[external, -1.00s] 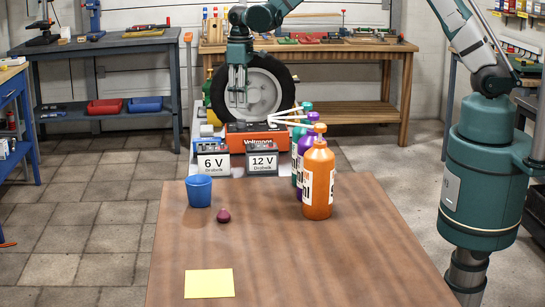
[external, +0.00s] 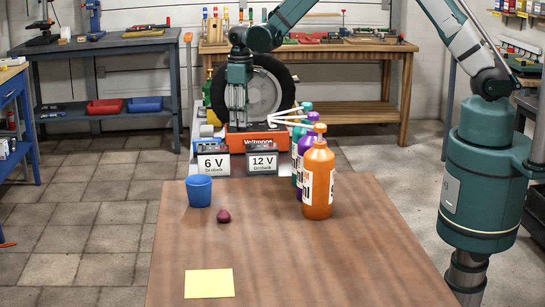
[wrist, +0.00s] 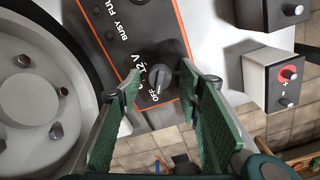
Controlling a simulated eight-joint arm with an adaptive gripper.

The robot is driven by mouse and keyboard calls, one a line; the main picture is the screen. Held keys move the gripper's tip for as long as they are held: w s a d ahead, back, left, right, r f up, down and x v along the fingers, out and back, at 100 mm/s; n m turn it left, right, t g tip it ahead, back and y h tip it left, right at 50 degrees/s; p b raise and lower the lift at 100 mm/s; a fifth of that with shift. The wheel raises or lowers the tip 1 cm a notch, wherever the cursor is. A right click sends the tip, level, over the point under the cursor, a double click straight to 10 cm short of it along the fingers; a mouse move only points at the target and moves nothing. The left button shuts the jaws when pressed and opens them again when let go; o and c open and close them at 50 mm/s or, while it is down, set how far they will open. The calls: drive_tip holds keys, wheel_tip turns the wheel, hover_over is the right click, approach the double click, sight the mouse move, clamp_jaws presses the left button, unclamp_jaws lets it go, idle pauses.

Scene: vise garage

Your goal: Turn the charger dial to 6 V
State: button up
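The orange-and-black charger (external: 262,142) stands on the light stand beyond the brown table, in front of the wheel. In the wrist view its dark front panel (wrist: 105,35) carries a round black dial (wrist: 158,86) with OFF and 12 V markings beside it. Part of the markings is hard to read, and I cannot tell the dial's exact setting. My gripper (external: 237,122) is above the charger's left part in the external view. In the wrist view my gripper (wrist: 158,80) is open, its green fingers on either side of the dial. I cannot tell whether they touch it.
The 6 V battery (external: 213,163) and 12 V battery (external: 262,162) stand in front of the charger. The wheel (external: 272,95) is close behind my gripper. Several bottles (external: 318,180), a blue cup (external: 198,190), a dark red object (external: 223,216) and yellow paper (external: 209,282) are on the table.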

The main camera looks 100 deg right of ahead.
drive_tip(key=shift+f, duration=0.35)
drive_tip(key=c, duration=0.9)
drive_tip(key=shift+m, duration=0.5)
drive_tip(key=m+b, duration=0.2)
drive_tip(key=m, duration=0.3)
drive_tip(key=m+b, duration=0.1)
drive_tip(key=m, duration=0.5)
